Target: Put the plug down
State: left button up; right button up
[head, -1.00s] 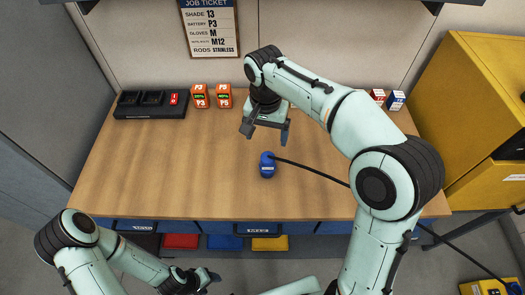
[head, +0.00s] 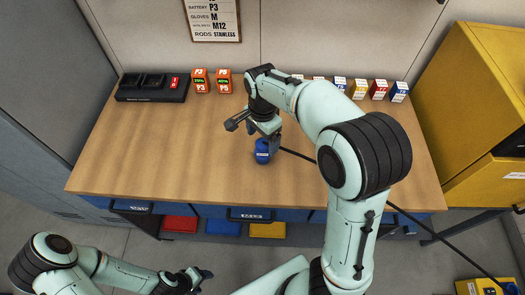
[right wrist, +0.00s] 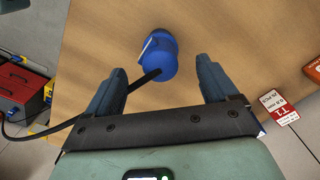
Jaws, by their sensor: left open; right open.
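The blue plug (head: 263,151) stands on the wooden bench top (head: 180,160) with its black cable running off to the right. It also shows in the right wrist view (right wrist: 158,57), just beyond and between the open fingers. My right gripper (head: 256,128) is open and empty, close above and behind the plug; in the right wrist view its two fingers (right wrist: 163,85) stand well apart. Whether a finger touches the cable is unclear. My left gripper (head: 203,275) is open and empty, low in front of the bench.
Several small boxes (head: 378,90) line the back right. A yellow cabinet (head: 475,100) is at the right.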

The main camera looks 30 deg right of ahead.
aim_at(263, 148)
notch_tip(263, 148, down, 6)
jog(key=shift+r, duration=0.1)
pick_arm(q)
jog(key=shift+s+f, duration=0.35)
jog(key=shift+s, duration=0.05)
pick_arm(e)
jog(key=c, duration=1.4)
jog(key=shift+r, duration=0.1)
pick_arm(q)
jog(key=w+r+p, duration=0.1)
jog(key=w+r, duration=0.1)
jog(key=w, duration=0.1)
jog(key=shift+r, duration=0.25)
pick_arm(e)
notch_tip(263, 148, up, 20)
